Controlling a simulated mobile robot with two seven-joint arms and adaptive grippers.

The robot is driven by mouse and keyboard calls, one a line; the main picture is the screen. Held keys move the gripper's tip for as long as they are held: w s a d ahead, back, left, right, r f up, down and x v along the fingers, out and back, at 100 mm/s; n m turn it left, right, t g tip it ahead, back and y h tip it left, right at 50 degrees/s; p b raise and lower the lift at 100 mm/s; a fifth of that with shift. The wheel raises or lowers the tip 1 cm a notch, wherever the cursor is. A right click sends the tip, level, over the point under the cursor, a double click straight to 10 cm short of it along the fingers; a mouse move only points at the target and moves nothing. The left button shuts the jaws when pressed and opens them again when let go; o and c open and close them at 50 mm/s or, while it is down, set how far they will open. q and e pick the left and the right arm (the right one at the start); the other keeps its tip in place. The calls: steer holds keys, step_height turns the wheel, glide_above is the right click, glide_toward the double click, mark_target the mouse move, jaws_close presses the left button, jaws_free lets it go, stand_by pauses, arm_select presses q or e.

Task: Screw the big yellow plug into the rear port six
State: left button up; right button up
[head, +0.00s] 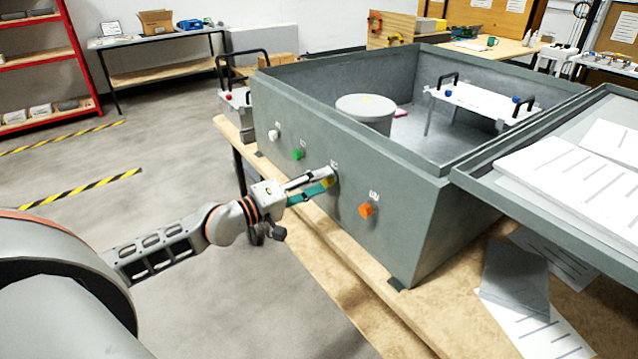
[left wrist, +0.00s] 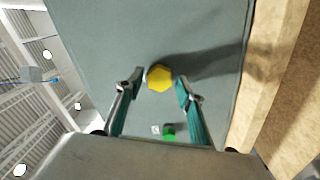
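The big yellow plug (left wrist: 159,77) has a hexagonal head and stands at the grey box's outer wall (left wrist: 100,30). In the head view a bit of the yellow plug (head: 327,183) shows at my left fingertips. My left gripper (head: 328,178) reaches the wall from the left. In the left wrist view the left gripper (left wrist: 160,80) has its two fingers on either side of the plug, with a small gap at each side. The port behind the plug is hidden, so its depth cannot be told. My right gripper is not in view.
A white plug (head: 274,135), a green plug (head: 298,155) and an orange plug (head: 366,210) stand on the same wall. The box (head: 440,215) sits on a wooden table (head: 345,290). An open lid panel (head: 560,170) is at right. The floor (head: 230,300) left of the table is clear.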

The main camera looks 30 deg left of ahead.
arm_select(q)
steer(key=n, duration=0.4)
steer(key=shift+n, duration=0.3)
steer(key=n, duration=0.4)
steer(key=shift+n, duration=0.3)
steer(key=n+p, duration=0.1)
steer(key=n, duration=0.5)
steer(key=shift+n+p, duration=0.3)
steer(key=shift+n, duration=0.1)
steer(key=shift+f, duration=0.2)
steer(key=shift+c, duration=0.3)
